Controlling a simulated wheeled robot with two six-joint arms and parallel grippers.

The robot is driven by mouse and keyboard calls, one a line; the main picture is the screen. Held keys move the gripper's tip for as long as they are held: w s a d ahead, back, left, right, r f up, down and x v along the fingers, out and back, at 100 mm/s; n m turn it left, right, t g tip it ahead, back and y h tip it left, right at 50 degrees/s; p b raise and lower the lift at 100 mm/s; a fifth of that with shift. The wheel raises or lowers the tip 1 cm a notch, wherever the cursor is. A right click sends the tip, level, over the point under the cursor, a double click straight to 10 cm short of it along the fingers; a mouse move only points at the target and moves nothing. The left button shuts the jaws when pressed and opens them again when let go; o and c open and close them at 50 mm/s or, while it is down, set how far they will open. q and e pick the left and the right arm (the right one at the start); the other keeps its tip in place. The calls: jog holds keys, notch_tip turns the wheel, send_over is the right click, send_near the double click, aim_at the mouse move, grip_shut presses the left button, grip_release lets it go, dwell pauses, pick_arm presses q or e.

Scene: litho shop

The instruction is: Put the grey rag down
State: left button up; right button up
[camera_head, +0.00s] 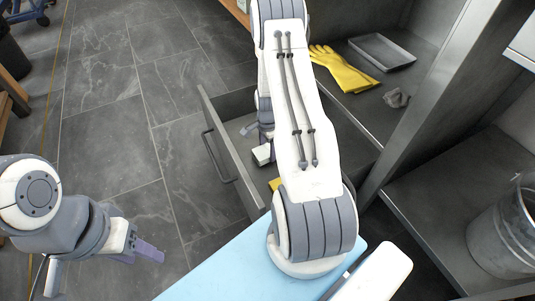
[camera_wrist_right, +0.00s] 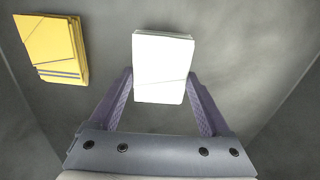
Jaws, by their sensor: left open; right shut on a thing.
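A small crumpled grey rag (camera_head: 396,97) lies on the dark shelf at the upper right of the head view, apart from both grippers. My right gripper (camera_wrist_right: 160,85) is shut on a white pad-like block (camera_wrist_right: 163,68), seen from above between its two purple fingers. In the head view the white block (camera_head: 262,154) shows inside the open drawer (camera_head: 228,152); my right arm hides much of that gripper. Whether the block touches the drawer floor I cannot tell. My left gripper (camera_head: 141,251) is open and empty over the floor at the lower left.
A yellow pad (camera_wrist_right: 55,50) lies in the drawer, left of the white block. Yellow gloves (camera_head: 345,72) and a grey tray (camera_head: 382,52) lie on the shelf near the rag. A metal bucket (camera_head: 503,240) stands at the right. The tiled floor is open at left.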

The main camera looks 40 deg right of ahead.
pick_arm(q)
jog(key=shift+f, duration=0.3)
pick_arm(e)
jog(key=shift+f, duration=0.65)
jog(key=shift+f, duration=0.15)
jog(key=o, duration=1)
jog(key=shift+f, duration=0.1)
pick_arm(q)
jog(key=shift+f, duration=0.1)
